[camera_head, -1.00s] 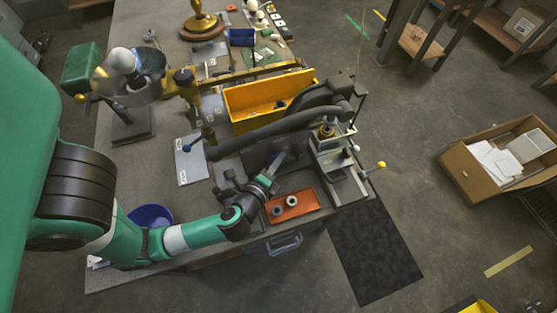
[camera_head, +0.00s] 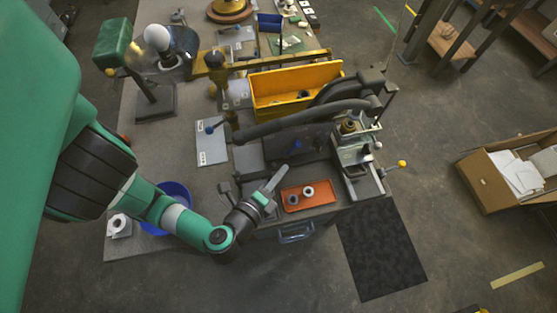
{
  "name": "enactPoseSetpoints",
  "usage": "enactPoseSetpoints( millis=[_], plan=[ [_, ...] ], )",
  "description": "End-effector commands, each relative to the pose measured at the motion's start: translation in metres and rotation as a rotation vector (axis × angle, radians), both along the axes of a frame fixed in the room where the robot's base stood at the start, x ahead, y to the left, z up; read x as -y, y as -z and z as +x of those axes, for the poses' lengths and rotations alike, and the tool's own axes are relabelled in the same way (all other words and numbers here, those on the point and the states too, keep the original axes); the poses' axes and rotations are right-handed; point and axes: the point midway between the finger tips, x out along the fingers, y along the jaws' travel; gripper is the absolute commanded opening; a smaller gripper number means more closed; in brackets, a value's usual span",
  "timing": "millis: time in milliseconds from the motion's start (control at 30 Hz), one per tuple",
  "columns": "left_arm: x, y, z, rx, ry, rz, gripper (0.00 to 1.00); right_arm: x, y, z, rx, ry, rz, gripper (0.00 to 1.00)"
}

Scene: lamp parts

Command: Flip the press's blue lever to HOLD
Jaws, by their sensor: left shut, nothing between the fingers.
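A lever with a blue ball knob (camera_head: 209,129) lies over the upper part of a pale plate (camera_head: 212,150) at the left of the press (camera_head: 300,124). The plate carries small white labels, too small to read here. The press has a long dark curved beam running to the right. My left gripper (camera_head: 275,179) is shut and empty, its fingers pointing up and right. It is in front of the press, left of the red tray, below and right of the blue knob and clearly apart from it. My right gripper is not in view.
A red tray (camera_head: 293,205) with small rings sits at the bench's front edge. A yellow bin (camera_head: 268,93) stands behind the press. A blue bowl (camera_head: 180,192) is partly hidden behind my left arm. A yellow-knobbed lever (camera_head: 402,163) sticks out at the right.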

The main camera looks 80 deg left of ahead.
Motion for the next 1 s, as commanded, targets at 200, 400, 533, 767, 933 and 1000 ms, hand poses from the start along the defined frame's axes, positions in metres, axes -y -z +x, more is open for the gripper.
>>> enactPoseSetpoints(
  millis=[200, 400, 533, 767, 933, 1000],
  plan=[
    [-0.003, 0.001, -0.003, -0.009, -0.018, 0.006, 0.0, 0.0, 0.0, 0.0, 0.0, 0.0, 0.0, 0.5],
    [-0.011, 0.022, -0.006, -0.077, -0.206, 0.132, 0.0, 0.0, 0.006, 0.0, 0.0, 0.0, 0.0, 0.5],
    [0.005, 0.022, 0.015, -0.059, -0.295, 0.164, 0.0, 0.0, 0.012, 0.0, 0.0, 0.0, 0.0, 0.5],
    [0.024, 0.011, 0.043, -0.005, -0.315, 0.13, 0.0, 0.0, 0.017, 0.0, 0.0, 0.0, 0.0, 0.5],
    [0.024, 0.01, 0.043, -0.005, -0.314, 0.129, 0.0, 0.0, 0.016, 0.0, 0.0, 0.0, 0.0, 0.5],
    [0.024, 0.01, 0.043, -0.005, -0.314, 0.129, 0.0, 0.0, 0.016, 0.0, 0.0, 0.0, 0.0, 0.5]
  ],
)
